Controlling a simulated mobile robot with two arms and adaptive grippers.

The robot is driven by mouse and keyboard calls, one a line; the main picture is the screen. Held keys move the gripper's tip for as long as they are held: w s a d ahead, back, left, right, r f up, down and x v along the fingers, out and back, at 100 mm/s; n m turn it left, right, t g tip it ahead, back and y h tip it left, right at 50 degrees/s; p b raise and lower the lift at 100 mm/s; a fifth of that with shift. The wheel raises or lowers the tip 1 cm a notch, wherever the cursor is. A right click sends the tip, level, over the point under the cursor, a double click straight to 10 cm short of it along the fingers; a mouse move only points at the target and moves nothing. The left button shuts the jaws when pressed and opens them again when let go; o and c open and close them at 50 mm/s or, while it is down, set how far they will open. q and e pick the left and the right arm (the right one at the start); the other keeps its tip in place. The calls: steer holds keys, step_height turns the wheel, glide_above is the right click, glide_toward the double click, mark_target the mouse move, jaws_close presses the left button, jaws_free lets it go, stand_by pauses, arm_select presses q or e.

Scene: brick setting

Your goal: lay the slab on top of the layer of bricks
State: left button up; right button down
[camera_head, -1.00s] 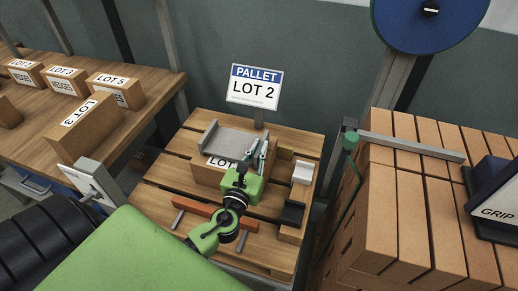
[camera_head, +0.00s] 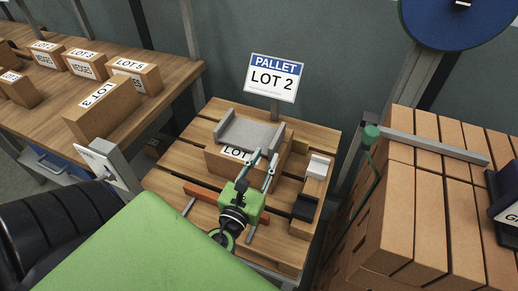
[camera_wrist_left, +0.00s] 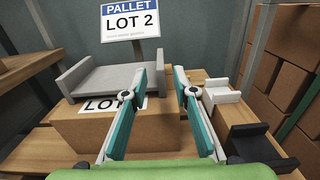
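The grey slab (camera_head: 250,134), a flat plate with raised ends, lies on a brown block labelled LOT (camera_head: 215,158) on the pallet. The slab also shows in the left wrist view (camera_wrist_left: 105,78), left of and beyond the fingers, with the brown block (camera_wrist_left: 80,128) under it. My left gripper (camera_head: 266,156) is in front of the slab's right part. In the left wrist view its two teal fingers (camera_wrist_left: 165,85) stand apart with nothing between them. Whether a finger touches the slab or block I cannot tell. Separate bricks under the slab cannot be made out. My right gripper is not in view.
The wooden pallet (camera_head: 175,177) carries a PALLET LOT 2 sign (camera_head: 274,77) at its back. A small white holder (camera_head: 318,167) and a black one (camera_head: 305,207) stand at its right. Large brick stacks (camera_head: 400,220) rise further right. A bench (camera_head: 40,118) with labelled boxes is at the left.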

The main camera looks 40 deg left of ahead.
arm_select(q)
steer(key=v, duration=0.4)
steer(key=shift+b, duration=0.4)
